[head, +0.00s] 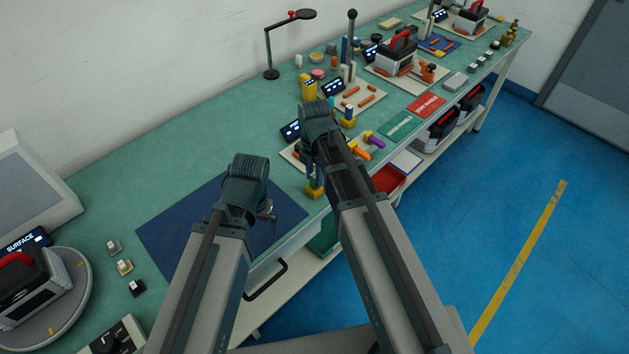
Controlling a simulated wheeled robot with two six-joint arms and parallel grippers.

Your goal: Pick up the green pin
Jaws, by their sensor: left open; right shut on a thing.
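A green pin (315,180) shows as a small green piece at the top of a yellow block (313,192) near the bench's front edge. My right gripper (307,160) is just above it, pointing down, and is shut on what looks like this pin. Its fingertips are mostly hidden by my own arm and wrist, so I cannot tell whether the pin is clear of the block. My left gripper (268,213) is open and empty above the dark blue mat (170,235), to the left of the yellow block.
Orange and purple handled pieces (374,140) lie right of my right arm. A red tray (388,179) is below the front edge. A black lamp (270,50), trays and toolboxes (396,55) stand farther back. A round turntable (78,300) is at left.

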